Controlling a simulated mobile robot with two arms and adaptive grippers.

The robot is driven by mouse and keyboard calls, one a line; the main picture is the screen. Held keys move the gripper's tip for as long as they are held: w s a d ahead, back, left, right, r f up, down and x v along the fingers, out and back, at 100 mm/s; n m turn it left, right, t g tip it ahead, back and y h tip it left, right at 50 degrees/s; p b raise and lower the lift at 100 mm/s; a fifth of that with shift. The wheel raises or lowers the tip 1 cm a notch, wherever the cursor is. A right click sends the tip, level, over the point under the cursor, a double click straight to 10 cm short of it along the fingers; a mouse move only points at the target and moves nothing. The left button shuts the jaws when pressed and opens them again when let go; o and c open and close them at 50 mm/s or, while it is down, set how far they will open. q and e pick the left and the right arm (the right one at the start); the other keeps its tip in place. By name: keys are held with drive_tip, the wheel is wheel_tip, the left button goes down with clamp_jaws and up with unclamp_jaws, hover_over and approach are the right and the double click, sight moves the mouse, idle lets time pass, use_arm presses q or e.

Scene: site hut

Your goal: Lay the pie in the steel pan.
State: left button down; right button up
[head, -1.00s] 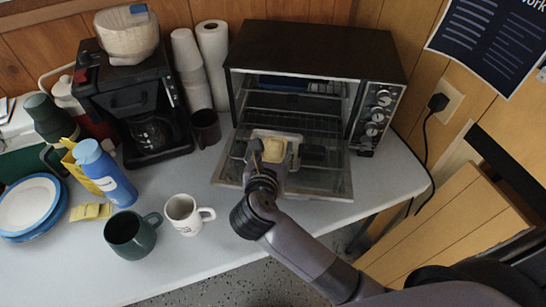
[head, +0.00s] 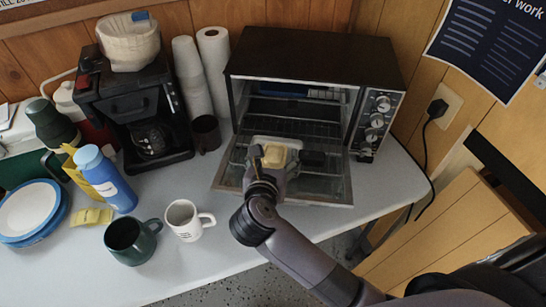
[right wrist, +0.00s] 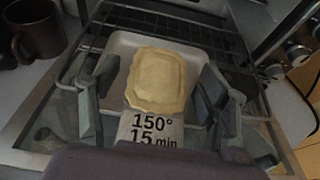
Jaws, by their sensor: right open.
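The pie (right wrist: 158,80) is a pale golden, squarish pastry. It lies flat in the light grey steel pan (right wrist: 122,48), over its near part, and also shows in the head view (head: 275,155). The pan is on or just above the lowered oven door; the contact is hidden. My right gripper (right wrist: 150,98) is open, with one finger on each side of the pie and a gap to it on both sides. In the head view my right gripper (head: 273,160) reaches over the door from the front. My left gripper is out of view.
The toaster oven (head: 315,55) stands open, its glass door (head: 325,188) lowered over the table. A label (right wrist: 150,131) reads 150°, 15 min. A dark mug (head: 205,133) stands left of the oven; a white mug (head: 184,220) and green mug (head: 130,242) stand nearer.

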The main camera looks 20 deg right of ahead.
drive_tip(key=v, duration=1.2)
drive_tip(key=shift+b, duration=0.45)
drive_tip(key=shift+f, duration=0.15)
